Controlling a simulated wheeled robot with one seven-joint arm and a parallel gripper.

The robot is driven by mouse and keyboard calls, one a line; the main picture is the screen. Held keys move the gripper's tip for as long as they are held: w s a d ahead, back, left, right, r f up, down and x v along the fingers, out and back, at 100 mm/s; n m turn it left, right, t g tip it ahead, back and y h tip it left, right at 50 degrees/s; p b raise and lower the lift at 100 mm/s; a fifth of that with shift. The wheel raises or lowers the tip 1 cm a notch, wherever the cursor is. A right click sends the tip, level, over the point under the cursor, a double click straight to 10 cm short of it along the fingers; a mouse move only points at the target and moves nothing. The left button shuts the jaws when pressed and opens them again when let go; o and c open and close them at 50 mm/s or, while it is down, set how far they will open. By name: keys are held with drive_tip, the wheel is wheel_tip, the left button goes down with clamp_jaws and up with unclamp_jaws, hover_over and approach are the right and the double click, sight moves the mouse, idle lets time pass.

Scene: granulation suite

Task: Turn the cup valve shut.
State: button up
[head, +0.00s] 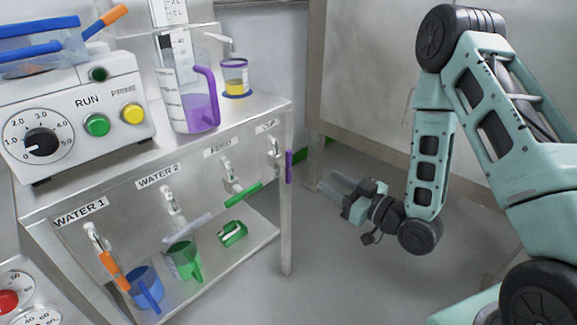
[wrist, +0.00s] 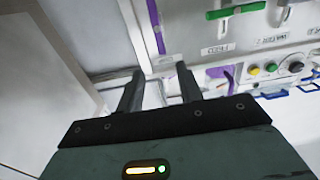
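The cup valve (head: 274,155) is at the right end of the bench's front panel, under a small label that seems to read CUP. Its purple handle (head: 289,166) points straight down beside the bench's right leg. In the wrist view the purple handle (wrist: 155,25) shows beyond the left finger, near the top edge. My gripper (head: 332,187) is right of the bench, apart from the handle and a little lower in the picture. In the wrist view my gripper (wrist: 160,84) has two separated fingers with nothing between them.
Other valves have a green handle (head: 243,195), a grey handle (head: 187,227) and an orange handle (head: 115,271). A purple-handled jug (head: 190,105) and a small cup (head: 235,77) stand on top. The bench leg (head: 287,220) is close; floor right of it is clear.

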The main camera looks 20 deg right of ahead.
sight(290, 160)
drive_tip(key=b+x, duration=1.1)
drive_tip(key=x, duration=0.4)
drive_tip(key=shift+a, duration=0.1)
clamp_jaws()
